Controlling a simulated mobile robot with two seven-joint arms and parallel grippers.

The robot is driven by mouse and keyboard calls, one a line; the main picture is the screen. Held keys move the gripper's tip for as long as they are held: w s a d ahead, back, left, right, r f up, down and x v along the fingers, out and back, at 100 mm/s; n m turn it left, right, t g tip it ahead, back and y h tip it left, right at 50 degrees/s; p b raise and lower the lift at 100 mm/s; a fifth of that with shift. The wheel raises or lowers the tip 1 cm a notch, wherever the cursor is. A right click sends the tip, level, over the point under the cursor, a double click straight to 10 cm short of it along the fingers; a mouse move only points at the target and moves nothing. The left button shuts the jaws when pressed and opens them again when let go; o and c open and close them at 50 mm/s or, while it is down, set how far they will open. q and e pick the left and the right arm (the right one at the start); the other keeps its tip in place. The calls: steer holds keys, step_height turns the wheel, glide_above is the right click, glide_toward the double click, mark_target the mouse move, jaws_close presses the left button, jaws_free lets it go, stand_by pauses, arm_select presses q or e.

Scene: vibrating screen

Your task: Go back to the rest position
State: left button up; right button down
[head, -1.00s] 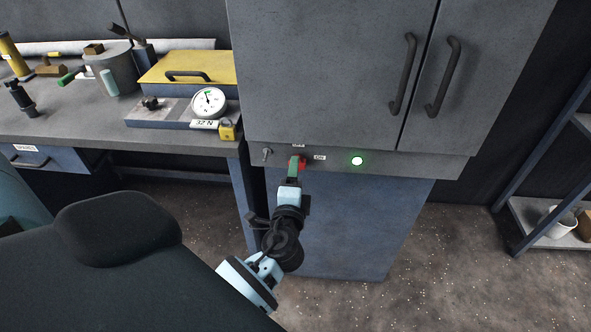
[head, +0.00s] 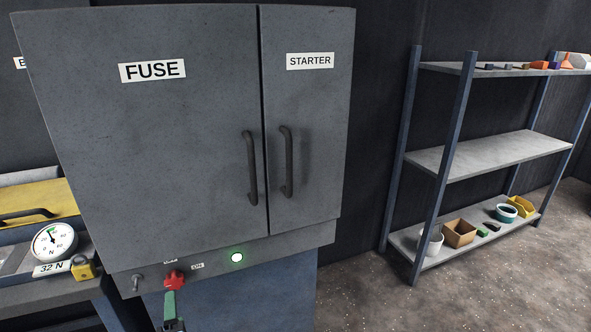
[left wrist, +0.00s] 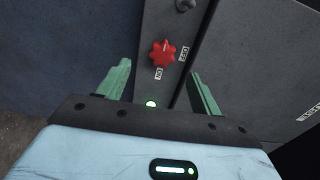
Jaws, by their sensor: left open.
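My left gripper (head: 170,306) shows at the bottom of the head view, with a green finger just below the red knob (head: 173,280) on the cabinet's lower panel. In the left wrist view the gripper (left wrist: 160,72) is open. Its two green fingers stand wide apart with nothing between them. The red knob (left wrist: 163,53) appears ahead of them, clear of both fingers, with ON and OFF labels beside it. My right gripper is in neither view.
The grey cabinet (head: 190,150) has FUSE and STARTER doors, both shut, and a lit green lamp (head: 237,257).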

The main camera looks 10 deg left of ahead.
arm_select(q)
steer(key=s+d+f+n+g+h+p, duration=0.2)
steer(key=s+d+f+n+h, duration=0.1)
steer(key=s, duration=0.7)
steer(key=s+d+f+n+g+h+p, duration=0.2)
steer(key=s+f, duration=0.4)
steer(key=s, duration=0.4)
steer(key=s+d+f+n+g+h+p, duration=0.2)
steer(key=s+d+f+n+h+p, duration=0.2)
steer(key=s, duration=0.7)
steer(key=shift+d+f+n+h, duration=0.4)
steer(key=shift+d+h, duration=0.5)
steer(key=shift+h, duration=0.2)
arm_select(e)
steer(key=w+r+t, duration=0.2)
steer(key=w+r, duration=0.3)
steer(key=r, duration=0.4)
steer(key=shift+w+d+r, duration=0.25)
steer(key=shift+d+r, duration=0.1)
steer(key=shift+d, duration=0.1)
arm_select(q)
steer(key=shift+s, duration=0.15)
